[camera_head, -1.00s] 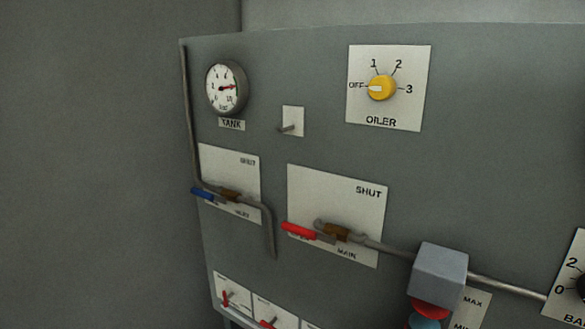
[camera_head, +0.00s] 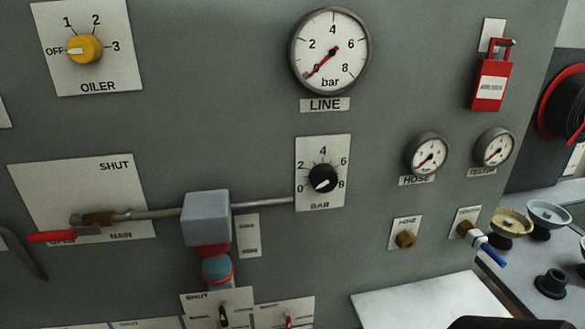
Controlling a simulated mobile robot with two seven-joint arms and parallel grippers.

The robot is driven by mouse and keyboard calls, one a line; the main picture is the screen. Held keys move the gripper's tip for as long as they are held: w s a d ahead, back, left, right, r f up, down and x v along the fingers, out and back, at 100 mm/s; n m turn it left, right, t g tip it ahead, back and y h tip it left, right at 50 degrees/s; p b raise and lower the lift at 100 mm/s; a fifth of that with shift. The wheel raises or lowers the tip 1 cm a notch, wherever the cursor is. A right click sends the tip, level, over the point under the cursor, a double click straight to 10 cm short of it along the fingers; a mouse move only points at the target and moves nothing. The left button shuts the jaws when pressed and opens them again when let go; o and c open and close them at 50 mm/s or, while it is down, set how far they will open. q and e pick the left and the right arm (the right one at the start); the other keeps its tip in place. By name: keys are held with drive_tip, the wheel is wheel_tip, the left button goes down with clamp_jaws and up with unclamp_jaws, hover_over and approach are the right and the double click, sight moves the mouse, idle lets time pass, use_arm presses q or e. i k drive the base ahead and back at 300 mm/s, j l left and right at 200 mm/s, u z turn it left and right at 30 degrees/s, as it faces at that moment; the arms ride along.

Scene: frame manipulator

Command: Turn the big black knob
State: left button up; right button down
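The big black knob (camera_head: 323,178) sits on a white plate marked BAR (camera_head: 321,200), at the middle of the grey panel. Its scale runs from 0 at lower left, over the top, to 8 at lower right. A light mark shows on the lower part of the knob's face; its exact setting is too small to tell. Above it is the LINE gauge (camera_head: 330,50), its red needle pointing lower left near 0. Neither of my grippers can be made out in the head view.
A pipe runs from the knob's plate to a grey box (camera_head: 207,217) and the red MAIN handle (camera_head: 52,236). A yellow OILER knob (camera_head: 84,48) is upper left. Right are small gauges (camera_head: 428,153), a red padlock (camera_head: 490,86) and a blue-handled valve (camera_head: 487,246). A white surface (camera_head: 425,302) juts out below.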

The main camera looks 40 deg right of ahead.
sight(323, 177)
drive_tip(key=z, duration=1.55)
drive_tip(key=j, duration=0.2)
drive_tip(key=k, duration=0.05)
